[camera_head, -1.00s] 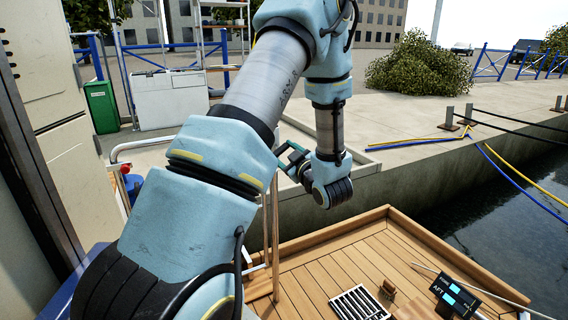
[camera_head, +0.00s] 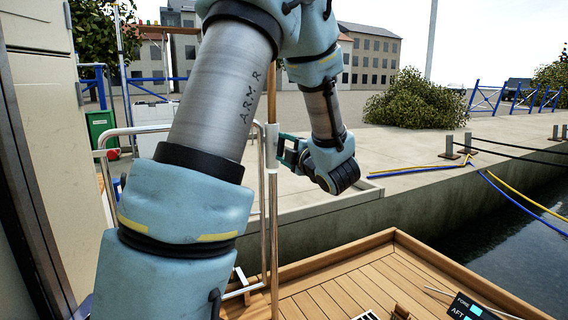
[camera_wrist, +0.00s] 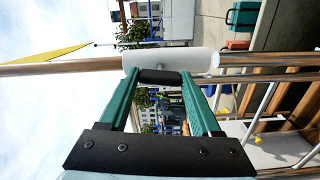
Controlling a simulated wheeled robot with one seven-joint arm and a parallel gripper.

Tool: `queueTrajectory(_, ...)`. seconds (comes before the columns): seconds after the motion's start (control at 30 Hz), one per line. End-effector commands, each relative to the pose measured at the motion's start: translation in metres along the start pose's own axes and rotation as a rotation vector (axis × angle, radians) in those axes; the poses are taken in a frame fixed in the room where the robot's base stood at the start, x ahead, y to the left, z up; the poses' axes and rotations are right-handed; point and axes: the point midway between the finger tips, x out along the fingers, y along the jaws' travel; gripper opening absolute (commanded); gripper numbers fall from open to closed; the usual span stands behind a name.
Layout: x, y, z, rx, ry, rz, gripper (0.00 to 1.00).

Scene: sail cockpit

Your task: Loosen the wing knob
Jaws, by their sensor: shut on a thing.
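A white sleeve (camera_wrist: 168,61) sits around a long wooden pole (camera_wrist: 60,68) in the wrist view. A dark, rounded knob (camera_wrist: 160,76) lies against the sleeve, between the green fingertips. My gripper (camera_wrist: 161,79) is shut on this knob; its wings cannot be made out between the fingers. In the head view the same white sleeve (camera_head: 271,146) is on the upright pole (camera_head: 273,215), and my gripper (camera_head: 285,150) reaches it from the right. The knob itself is too small to tell there.
Metal rails (camera_head: 238,130) stand close to the pole on its left. The wooden cockpit deck (camera_head: 350,285) lies below, with a dark panel (camera_head: 466,309) at the lower right. The concrete quay (camera_head: 410,150) and water lie beyond.

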Motion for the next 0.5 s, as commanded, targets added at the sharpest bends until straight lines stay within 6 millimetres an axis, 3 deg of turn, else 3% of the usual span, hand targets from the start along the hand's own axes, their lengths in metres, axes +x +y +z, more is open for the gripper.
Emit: queueTrajectory(0.5, -0.0004, -0.0019, 0.0002, -0.149, -0.001, -0.004, 0.09)
